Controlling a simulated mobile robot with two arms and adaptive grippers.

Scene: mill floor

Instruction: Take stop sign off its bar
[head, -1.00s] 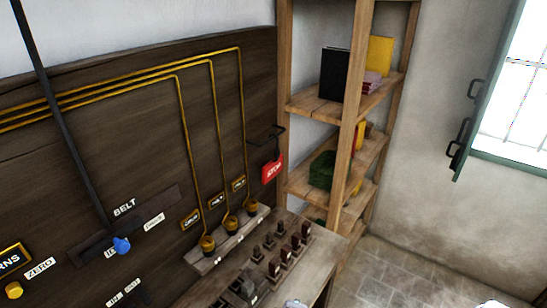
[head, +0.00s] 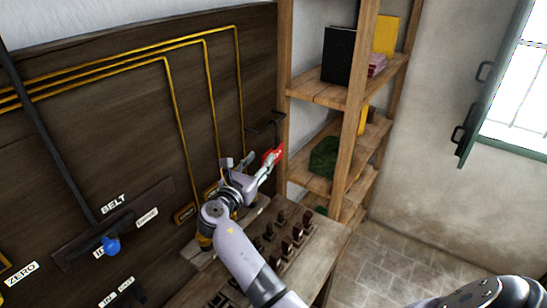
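The red stop sign (head: 278,152) hangs at the black bar (head: 264,128) at the right end of the dark wooden wall panel, beside the shelf post. My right gripper (head: 268,163) is at the sign, with its fingers overlapping the sign's lower left part. The fingers hide much of the sign and its lettering. I cannot tell whether they are closed on it or only around it.
A wooden shelf (head: 318,92) with books and a green cloth (head: 324,157) stands just right of the sign. Below is a bench (head: 306,262) with several dark pegs. Yellow pipes (head: 240,90) run down the panel.

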